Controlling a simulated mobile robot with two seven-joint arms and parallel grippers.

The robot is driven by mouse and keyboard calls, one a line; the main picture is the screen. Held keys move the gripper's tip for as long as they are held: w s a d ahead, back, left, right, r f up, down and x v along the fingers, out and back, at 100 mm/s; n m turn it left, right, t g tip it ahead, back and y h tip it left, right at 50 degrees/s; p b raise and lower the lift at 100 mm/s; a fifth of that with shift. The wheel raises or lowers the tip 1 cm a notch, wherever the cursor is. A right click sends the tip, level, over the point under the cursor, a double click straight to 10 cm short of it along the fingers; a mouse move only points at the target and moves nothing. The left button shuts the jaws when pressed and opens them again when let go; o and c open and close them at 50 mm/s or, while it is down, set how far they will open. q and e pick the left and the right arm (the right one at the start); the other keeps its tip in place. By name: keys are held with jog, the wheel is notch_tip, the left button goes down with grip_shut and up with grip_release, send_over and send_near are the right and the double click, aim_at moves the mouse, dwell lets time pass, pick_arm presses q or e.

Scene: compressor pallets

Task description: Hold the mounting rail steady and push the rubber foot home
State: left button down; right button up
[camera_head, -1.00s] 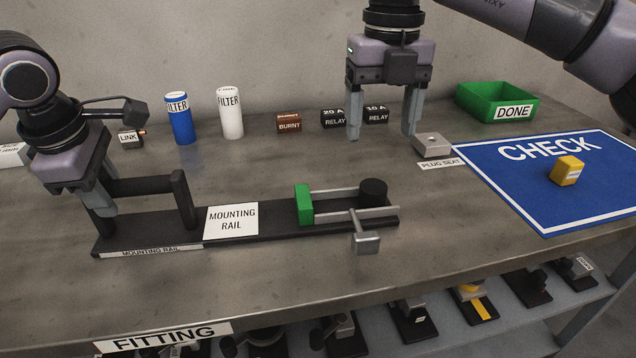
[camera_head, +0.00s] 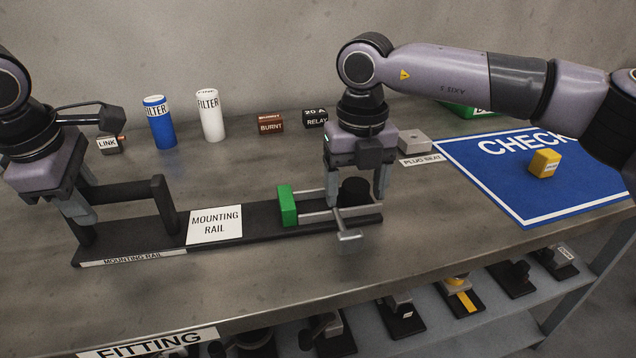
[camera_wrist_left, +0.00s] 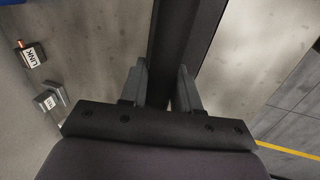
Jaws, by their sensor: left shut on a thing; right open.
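The black mounting rail (camera_head: 262,226) lies on the bench with a raised black handle (camera_head: 125,188) at its left end. My left gripper (camera_head: 80,212) is shut on the handle; in the left wrist view its fingers (camera_wrist_left: 160,88) stand on either side of the black bar (camera_wrist_left: 184,40). The rubber foot, a short black cylinder (camera_head: 355,191), stands at the rail's right end beside metal rods and a green block (camera_head: 287,205). My right gripper (camera_head: 356,195) is open, with its fingers down on either side of the foot. I cannot tell whether they touch it.
A metal T-handle (camera_head: 348,236) sticks out at the rail's front. Blue (camera_head: 160,122) and white (camera_head: 210,116) filters, a burnt block (camera_head: 270,123) and a relay (camera_head: 315,117) stand behind. The blue CHECK mat (camera_head: 500,185) holds a yellow block (camera_head: 544,163). My right arm partly hides the green tray (camera_head: 455,110).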

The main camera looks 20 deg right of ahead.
grip_shut()
jog(key=shift+w+a, duration=0.1)
jog(key=shift+a, duration=1.95)
grip_release()
notch_tip(320, 180, up, 12)
